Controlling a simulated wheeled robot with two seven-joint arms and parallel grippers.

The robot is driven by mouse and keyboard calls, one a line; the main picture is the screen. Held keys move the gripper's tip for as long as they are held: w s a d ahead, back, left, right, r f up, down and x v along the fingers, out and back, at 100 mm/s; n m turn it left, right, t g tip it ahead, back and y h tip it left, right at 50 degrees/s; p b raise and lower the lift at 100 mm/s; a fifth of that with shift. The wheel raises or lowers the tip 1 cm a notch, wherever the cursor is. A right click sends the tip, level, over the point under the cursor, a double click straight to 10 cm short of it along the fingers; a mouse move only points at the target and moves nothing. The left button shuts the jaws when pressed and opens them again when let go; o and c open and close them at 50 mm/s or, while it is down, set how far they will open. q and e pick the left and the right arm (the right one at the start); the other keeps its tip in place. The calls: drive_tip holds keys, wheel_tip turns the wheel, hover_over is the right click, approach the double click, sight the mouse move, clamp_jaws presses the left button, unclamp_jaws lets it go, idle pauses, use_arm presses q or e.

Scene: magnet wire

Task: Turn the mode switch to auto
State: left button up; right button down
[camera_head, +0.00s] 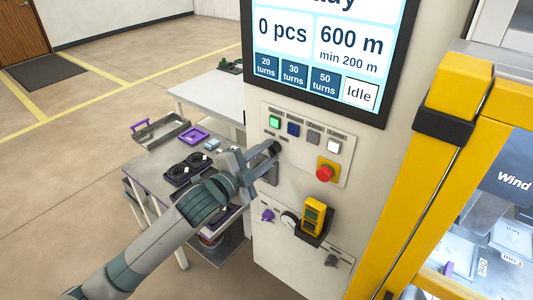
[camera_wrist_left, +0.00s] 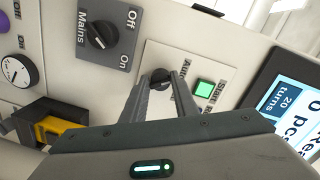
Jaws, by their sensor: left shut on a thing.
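The mode switch is a small black knob (camera_wrist_left: 160,77) on a pale plate, with a partly hidden "Auto" label beside it in the left wrist view. My left gripper (camera_wrist_left: 161,92) is shut on this knob, with a finger on either side. In the head view the dark knob (camera_head: 276,147) shows at the tips of my left gripper (camera_head: 268,157), at the left part of the button panel. The fingers and the angle hide part of the plate, and I cannot tell exactly where the knob points. My right gripper is in neither view.
A green start button (camera_wrist_left: 203,91) sits close beside the knob. The mains switch (camera_wrist_left: 101,36) is on a grey plate nearby. A red stop button (camera_head: 325,174) and a yellow device (camera_head: 313,214) stick out from the cabinet. A yellow frame (camera_head: 455,130) stands at right.

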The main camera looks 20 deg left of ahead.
use_arm(q)
drive_tip(key=o, duration=1)
drive_tip(key=shift+a+r, duration=0.1)
drive_tip(key=shift+s, duration=0.1)
drive_tip(key=shift+p+v, duration=1.1)
drive_tip(key=shift+v, duration=7.45)
